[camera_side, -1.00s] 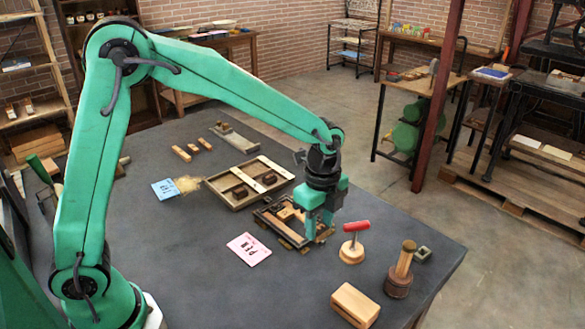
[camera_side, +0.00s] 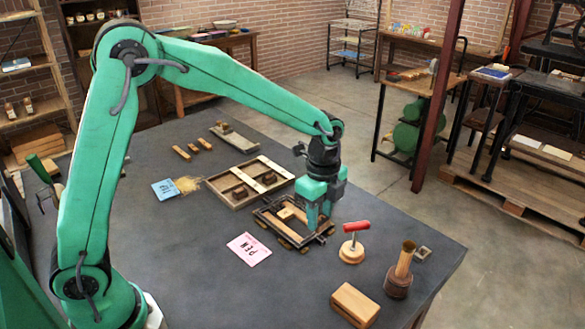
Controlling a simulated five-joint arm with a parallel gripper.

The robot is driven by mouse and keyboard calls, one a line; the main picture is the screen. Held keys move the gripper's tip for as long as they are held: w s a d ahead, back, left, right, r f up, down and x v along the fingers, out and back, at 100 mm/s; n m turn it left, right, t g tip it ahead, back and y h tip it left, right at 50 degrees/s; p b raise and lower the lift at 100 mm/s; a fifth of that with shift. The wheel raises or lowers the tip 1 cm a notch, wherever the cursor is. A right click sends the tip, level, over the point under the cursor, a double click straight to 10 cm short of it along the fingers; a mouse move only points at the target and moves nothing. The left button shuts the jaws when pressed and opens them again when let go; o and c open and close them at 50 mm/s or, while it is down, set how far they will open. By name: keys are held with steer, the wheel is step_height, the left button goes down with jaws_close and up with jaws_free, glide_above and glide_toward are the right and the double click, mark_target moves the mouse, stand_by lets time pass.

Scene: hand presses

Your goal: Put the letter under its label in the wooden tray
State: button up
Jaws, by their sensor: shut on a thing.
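The wooden tray (camera_side: 213,191) lies mid-table, split into compartments by light wood strips, with dark brown letter blocks (camera_side: 240,192) inside. Its labels are too small to read. Just in front and to the right is a dark metal frame (camera_side: 268,229) holding wooden bars and a small block (camera_side: 286,213). My gripper (camera_side: 318,226) points down at the right part of this frame, shut on a letter that its fingers hide. I cannot tell whether the letter is raised from the frame.
A pink card (camera_side: 249,249) lies in front of the frame. A red-handled tool (camera_side: 353,243), a wooden block (camera_side: 355,304) and a wooden-handled dabber (camera_side: 400,272) stand at the right. A blue card (camera_side: 165,189) lies left of the tray.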

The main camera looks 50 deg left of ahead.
steer(key=w+a+n, duration=0.2)
steer(key=w+a, duration=0.1)
steer(key=a, duration=0.6)
steer(key=w+a+n, duration=0.3)
steer(key=w+a, duration=0.1)
steer(key=a, duration=0.6)
steer(key=w+a+n, duration=0.3)
steer(key=w+a, duration=0.1)
steer(key=a, duration=0.6)
steer(key=shift+r, duration=0.35)
steer(key=shift+w+a, duration=0.1)
steer(key=shift+a, duration=0.05)
glide_above(254, 171)
step_height(254, 171, down, 7)
steer(key=shift+f, duration=2.05)
steer(key=shift+f, duration=0.15)
steer(key=o, duration=1)
steer(key=shift+c, duration=0.2)
